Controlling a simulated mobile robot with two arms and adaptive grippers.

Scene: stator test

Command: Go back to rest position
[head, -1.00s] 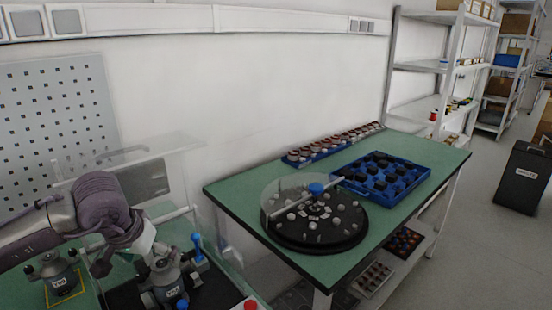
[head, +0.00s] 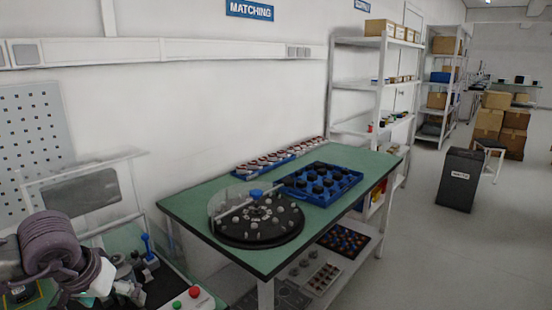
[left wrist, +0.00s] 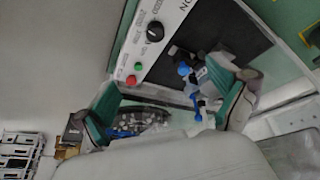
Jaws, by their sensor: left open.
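My left gripper (head: 98,283) is low at the left of the head view, at the end of my grey-purple arm, over the test bench. In the left wrist view its two teal-padded fingers (left wrist: 176,90) are spread apart with nothing held between them. Beyond the fingers are the control panel (left wrist: 155,35) with a black knob and red and green buttons, and a fixture with blue handles (left wrist: 195,100). The panel's button end also shows in the head view (head: 193,302). My right gripper is not in view.
A green table (head: 190,205) on the right carries a round black turntable (head: 240,236) and a blue tray (head: 350,184) of dark parts. A clear guard (head: 135,185) stands behind the bench. A black bin (head: 459,180) stands on open floor near shelves.

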